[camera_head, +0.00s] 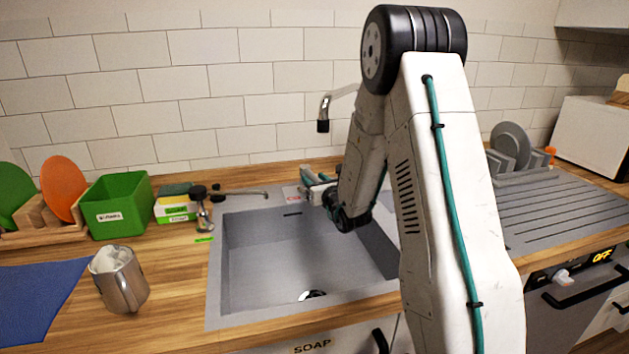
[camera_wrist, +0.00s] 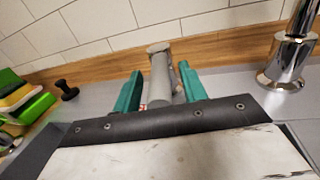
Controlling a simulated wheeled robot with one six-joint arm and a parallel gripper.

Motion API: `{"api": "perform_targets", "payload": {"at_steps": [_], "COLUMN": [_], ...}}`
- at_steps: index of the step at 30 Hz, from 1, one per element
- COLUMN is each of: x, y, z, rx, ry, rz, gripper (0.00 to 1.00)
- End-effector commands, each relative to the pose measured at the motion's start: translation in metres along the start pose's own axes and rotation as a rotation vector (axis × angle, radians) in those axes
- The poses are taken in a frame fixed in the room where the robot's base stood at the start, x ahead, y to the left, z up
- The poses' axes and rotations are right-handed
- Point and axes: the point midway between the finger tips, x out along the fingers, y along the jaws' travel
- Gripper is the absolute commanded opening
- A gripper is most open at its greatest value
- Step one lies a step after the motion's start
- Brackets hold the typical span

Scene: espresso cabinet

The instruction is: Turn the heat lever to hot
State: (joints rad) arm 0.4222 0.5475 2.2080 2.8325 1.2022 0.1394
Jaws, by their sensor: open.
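A grey upright lever (camera_wrist: 160,82), which I take to be the heat lever, stands near the back wall in the wrist view. My gripper (camera_wrist: 161,70) is open, with one teal finger on each side of the lever. I cannot tell whether either finger touches it. A small patch of red marking shows low beside it. In the head view my gripper (camera_head: 314,178) is at the back edge of the sink, and the lever is hard to make out there. A pale label with red lettering (camera_head: 292,192) lies just left of the fingers.
The sink basin (camera_head: 300,255) is empty below my arm. A chrome tap base (camera_wrist: 287,65) stands right of the gripper in the wrist view. A metal jug (camera_head: 120,280), green box (camera_head: 120,205) and sponges (camera_head: 176,205) stand left; a grey drainboard (camera_head: 560,205) lies right.

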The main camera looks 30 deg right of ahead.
Motion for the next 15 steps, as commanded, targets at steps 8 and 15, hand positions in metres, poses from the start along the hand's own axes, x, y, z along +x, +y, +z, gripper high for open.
{"api": "perform_targets", "payload": {"at_steps": [8,15], "x": [-0.048,-0.070], "y": [-0.001,0.000], "z": [-0.001,-0.001], "rx": [0.001,0.000], "ry": [0.002,0.002], "rz": [-0.002,-0.001], "gripper": [0.42,0.42]}}
